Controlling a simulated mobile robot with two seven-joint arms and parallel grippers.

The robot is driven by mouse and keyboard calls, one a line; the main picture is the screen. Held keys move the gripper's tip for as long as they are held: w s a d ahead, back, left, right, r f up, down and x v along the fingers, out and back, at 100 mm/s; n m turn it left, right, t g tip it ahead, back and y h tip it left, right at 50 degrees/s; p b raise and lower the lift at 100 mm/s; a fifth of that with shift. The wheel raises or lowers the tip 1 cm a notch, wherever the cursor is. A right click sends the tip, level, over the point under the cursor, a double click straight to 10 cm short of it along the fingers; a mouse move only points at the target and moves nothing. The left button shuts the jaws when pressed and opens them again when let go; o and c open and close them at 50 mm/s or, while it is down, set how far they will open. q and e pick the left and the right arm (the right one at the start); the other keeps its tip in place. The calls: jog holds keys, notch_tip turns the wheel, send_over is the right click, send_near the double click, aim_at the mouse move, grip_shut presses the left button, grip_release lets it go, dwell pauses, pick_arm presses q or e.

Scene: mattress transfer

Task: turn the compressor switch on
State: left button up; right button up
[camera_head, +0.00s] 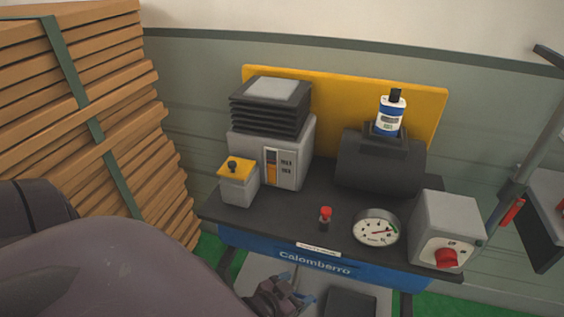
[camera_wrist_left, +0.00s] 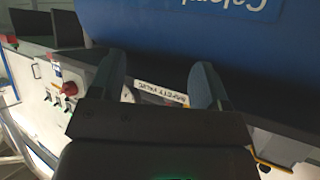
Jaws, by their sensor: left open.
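The compressor has a blue tank (camera_head: 285,256) lettered "Calomberro" and a dark top plate. A grey box with a red knob (camera_head: 447,258) stands at its right end. A smaller grey box with a yellow top and black knob (camera_head: 236,168) stands at its left; I cannot tell which is the switch. My left gripper (camera_head: 290,297) is low in front of the tank, partly hidden by my arm. In the left wrist view its fingers (camera_wrist_left: 158,82) are apart and empty, with the tank (camera_wrist_left: 185,30) and a "safety valve" label (camera_wrist_left: 161,92) beyond. My right gripper is not in view.
A dial gauge (camera_head: 377,228) and a small red-capped valve (camera_head: 326,217) sit on the plate. The ribbed motor block (camera_head: 270,108) and dark cylinder housing (camera_head: 381,163) rise behind. Strapped wooden planks (camera_head: 80,100) are stacked at the left. A metal frame (camera_head: 535,150) stands right.

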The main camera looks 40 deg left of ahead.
pick_arm(q)
jog(key=shift+s+a+f, duration=0.3)
jog(key=shift+s+a, duration=0.35)
jog(key=shift+a, duration=0.1)
jog(key=shift+g+y, duration=0.3)
jog(key=shift+g, duration=0.3)
jog(key=s, duration=0.1)
jog(key=s+a+f, duration=0.1)
jog(key=s, duration=0.1)
jog(key=s+f, duration=0.1)
jog(key=shift+s+a+f, duration=0.15)
jog(key=shift+s+a, duration=0.05)
jog(key=shift+a, duration=0.15)
